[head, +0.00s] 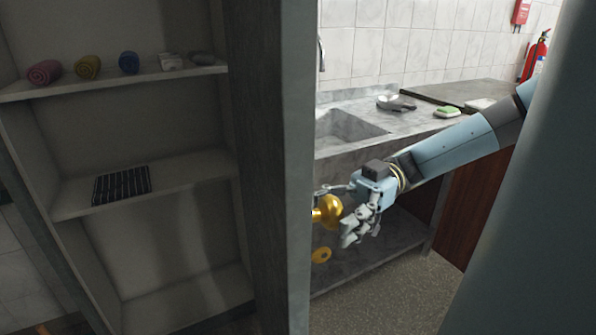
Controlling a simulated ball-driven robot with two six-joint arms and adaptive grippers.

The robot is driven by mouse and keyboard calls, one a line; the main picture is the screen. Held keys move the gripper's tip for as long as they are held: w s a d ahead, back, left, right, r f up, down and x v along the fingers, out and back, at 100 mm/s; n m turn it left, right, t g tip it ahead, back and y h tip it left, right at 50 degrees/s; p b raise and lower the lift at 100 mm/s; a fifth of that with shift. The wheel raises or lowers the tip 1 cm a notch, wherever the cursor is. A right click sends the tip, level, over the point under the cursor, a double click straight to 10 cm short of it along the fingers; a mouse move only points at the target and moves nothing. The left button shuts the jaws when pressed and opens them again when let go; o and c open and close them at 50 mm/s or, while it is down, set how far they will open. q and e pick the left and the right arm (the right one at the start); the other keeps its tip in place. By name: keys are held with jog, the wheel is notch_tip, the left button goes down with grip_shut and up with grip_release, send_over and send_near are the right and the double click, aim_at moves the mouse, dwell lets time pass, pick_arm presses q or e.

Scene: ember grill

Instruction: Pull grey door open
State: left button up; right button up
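The grey door (298,150) stands nearly edge-on in the middle of the head view, as a tall dark slab. A round gold knob (328,210) sticks out from its right side, with a gold plate (321,255) below it. My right gripper (338,213) comes in from the right and is at the knob. Its fingers look spread, one above the knob and the others below and right of it. I cannot tell whether they touch it. My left gripper is not in view.
Left of the door is a shelf unit (190,185) with rolled towels (88,66) and a dark striped item (122,185). Behind my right arm are a stone sink (345,128), a green-and-white sponge (447,112) and a fire extinguisher (534,58). Floor (395,290) shows clear at lower right.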

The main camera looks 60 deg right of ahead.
jog(key=v, duration=1.2)
dwell(0.4)
